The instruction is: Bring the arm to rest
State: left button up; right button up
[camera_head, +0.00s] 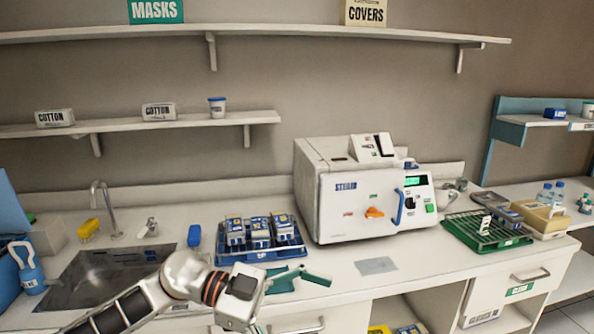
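My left arm comes in from the lower left, over the front edge of the counter. The wrist end of my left gripper (242,302) is at the bottom middle, in front of the blue rack. A teal forked shape (297,279) shows just right of the wrist, over the counter edge. My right gripper is not in view.
A white sterilizer (340,205) stands on the counter (420,262). A blue rack (262,252) holds several packs. A green rack (485,238) is at the right, a sink (110,275) at the left. A grey pad (376,265) lies before the sterilizer, with bare counter around it.

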pick_arm(q)
jog(key=w+a+f+n+t+y, duration=0.4)
jog(key=a+f+n+t+y, duration=0.2)
jog(key=a+f+n+t, duration=0.95)
jog(key=s+a+f+n+g+y, duration=0.1)
jog(key=s+a+f+y, duration=0.2)
jog(key=s+f, duration=0.5)
jog(key=s+a+f+n+y, duration=0.2)
jog(key=s+a+f, duration=0.3)
jog(key=f, duration=0.9)
jog(key=s+y, duration=0.1)
jog(key=s, duration=0.2)
jog(key=shift+a+g+y, duration=0.2)
jog(key=shift+g+y, duration=0.15)
jog(key=shift+y, duration=0.05)
